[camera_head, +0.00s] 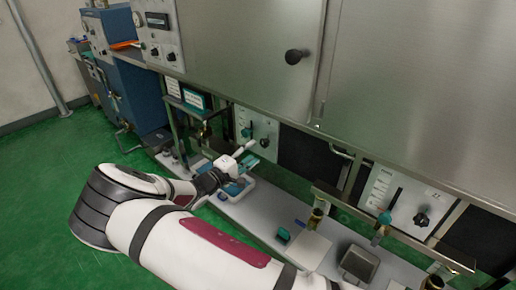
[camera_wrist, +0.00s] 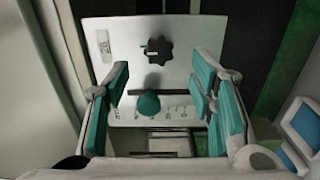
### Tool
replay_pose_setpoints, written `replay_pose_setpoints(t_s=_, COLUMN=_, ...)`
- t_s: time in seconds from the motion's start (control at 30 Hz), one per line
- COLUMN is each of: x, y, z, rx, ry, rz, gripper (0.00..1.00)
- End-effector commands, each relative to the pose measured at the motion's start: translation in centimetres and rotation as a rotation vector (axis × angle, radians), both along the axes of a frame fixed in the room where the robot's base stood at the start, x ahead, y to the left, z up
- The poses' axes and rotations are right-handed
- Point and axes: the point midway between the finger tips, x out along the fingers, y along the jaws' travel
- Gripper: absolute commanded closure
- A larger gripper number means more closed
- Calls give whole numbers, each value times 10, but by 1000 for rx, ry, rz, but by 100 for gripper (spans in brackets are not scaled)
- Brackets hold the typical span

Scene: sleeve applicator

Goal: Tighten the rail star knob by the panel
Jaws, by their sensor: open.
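A black star knob (camera_wrist: 158,49) sits on a pale panel (camera_wrist: 125,38), at the upper middle of the wrist view, between and beyond my fingers. A round teal knob (camera_wrist: 149,103) sits below it at a dark slot. My gripper (camera_wrist: 162,82) is open with its teal-padded fingers apart and nothing between them. In the head view my gripper (camera_head: 250,153) reaches toward the left panel, where a dark knob (camera_head: 264,143) shows just beyond it. A second black star knob (camera_head: 421,219) is on the right panel, away from my gripper. Contact with any knob is not visible.
A steel cabinet (camera_head: 400,90) overhangs the panels. On the pale bench (camera_head: 262,214) below stand a tray (camera_head: 240,189), a teal block (camera_head: 283,236), a grey box (camera_head: 359,263) and a brass-coloured fitting (camera_head: 316,219). Green floor (camera_head: 40,200) is clear at left.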

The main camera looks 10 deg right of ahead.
Motion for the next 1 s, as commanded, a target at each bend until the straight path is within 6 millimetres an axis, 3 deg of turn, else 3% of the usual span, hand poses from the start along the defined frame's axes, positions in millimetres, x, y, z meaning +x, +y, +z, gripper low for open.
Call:
replay_pose_setpoints(t_s=0.2, x=-24, y=33, z=0, rx=2, ry=1, rz=2, gripper=50)
replay_pose_setpoints(t_s=0.4, x=-34, y=47, z=0, rx=1, ry=1, rz=0, gripper=50)
replay_pose_setpoints(t_s=1.0, x=-37, y=43, z=4, rx=15, ry=4, rz=-22, gripper=50)
